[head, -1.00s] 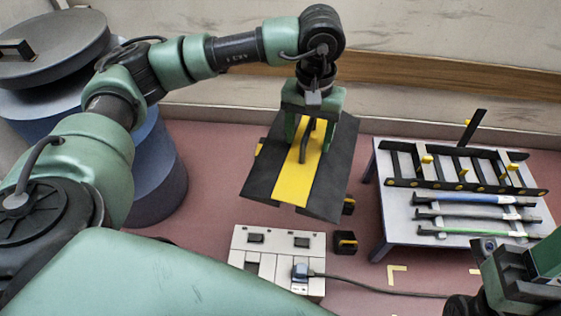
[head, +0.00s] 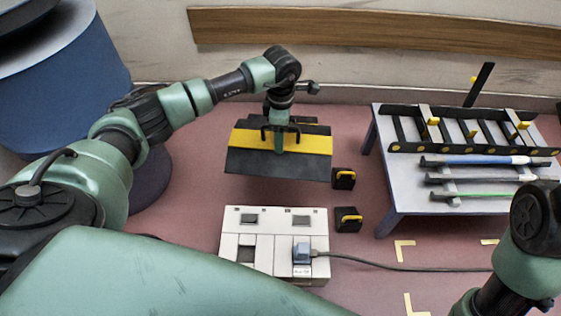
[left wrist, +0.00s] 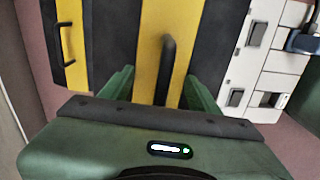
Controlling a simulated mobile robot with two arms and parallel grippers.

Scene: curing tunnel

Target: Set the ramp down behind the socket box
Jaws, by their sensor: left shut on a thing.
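In the left wrist view the ramp (left wrist: 100,40) fills the middle, with the handle between my left fingers (left wrist: 160,90). The white socket box (head: 235,270) stands on the floor nearer to me, with a blue plug (head: 302,253) in it; the box also shows at the right of the left wrist view (left wrist: 258,60). My right gripper is not in view.
A grey table (head: 408,200) at the right carries a black rack (head: 460,146) and several long tools. Two black blocks with yellow handles (head: 343,179) (head: 348,219) stand right of the ramp and box. A cable (head: 400,268) runs right from the plug. A blue drum (head: 70,80) stands left.

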